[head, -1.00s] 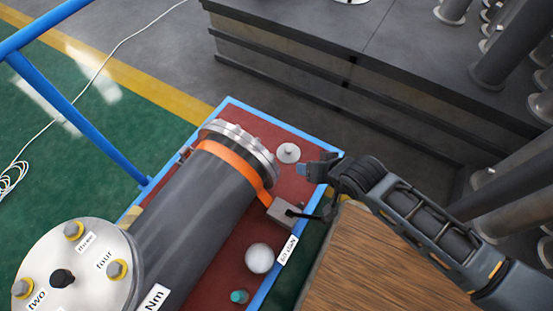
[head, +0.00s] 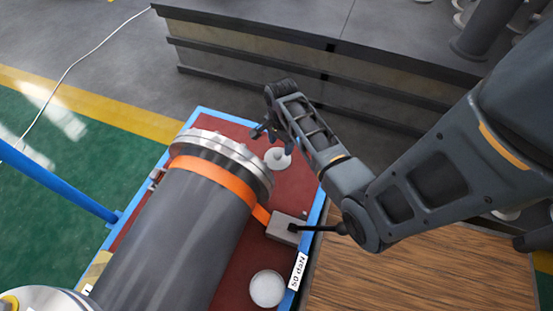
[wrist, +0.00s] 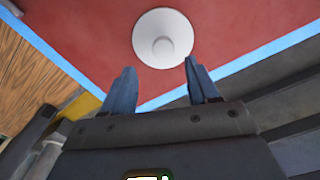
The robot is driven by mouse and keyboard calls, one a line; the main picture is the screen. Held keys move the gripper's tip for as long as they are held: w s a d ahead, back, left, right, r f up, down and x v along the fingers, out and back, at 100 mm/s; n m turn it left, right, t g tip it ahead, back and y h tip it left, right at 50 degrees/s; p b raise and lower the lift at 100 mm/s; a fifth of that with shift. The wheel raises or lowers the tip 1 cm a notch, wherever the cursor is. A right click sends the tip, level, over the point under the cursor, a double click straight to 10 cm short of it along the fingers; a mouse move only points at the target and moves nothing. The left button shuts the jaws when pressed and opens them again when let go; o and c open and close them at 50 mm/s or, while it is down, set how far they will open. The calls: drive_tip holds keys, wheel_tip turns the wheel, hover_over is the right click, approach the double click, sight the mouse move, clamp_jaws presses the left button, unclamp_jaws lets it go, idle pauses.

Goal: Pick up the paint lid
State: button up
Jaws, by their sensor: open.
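A white round disc with a small central knob, which I take for the paint lid (head: 279,159), lies flat on the red cart top near its far right corner. It also shows in the wrist view (wrist: 163,38), at the top middle. My gripper (head: 266,134) is above the cart's far edge, just beyond the lid in the head view. In the wrist view, the two blue fingers of my gripper (wrist: 158,70) are apart, with nothing between them. The lid shows just past the fingertips, roughly centred between them; I see no contact.
A big dark cylinder with an orange band (head: 215,178) and steel flange (head: 225,150) lies left of the lid. A grey block (head: 286,228) and a white round container (head: 267,288) are nearer. A blue rim (head: 317,212) edges the cart top; a wooden surface (head: 420,270) is to the right.

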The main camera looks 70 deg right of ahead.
sight(279, 153)
drive_tip(key=f+b, duration=0.2)
drive_tip(key=f, duration=0.1)
drive_tip(key=f+b, duration=0.1)
drive_tip(key=f, duration=0.1)
drive_tip(key=shift+w+f, duration=0.25)
drive_tip(key=shift+w, duration=0.1)
drive_tip(key=shift+c, duration=0.2)
clamp_jaws()
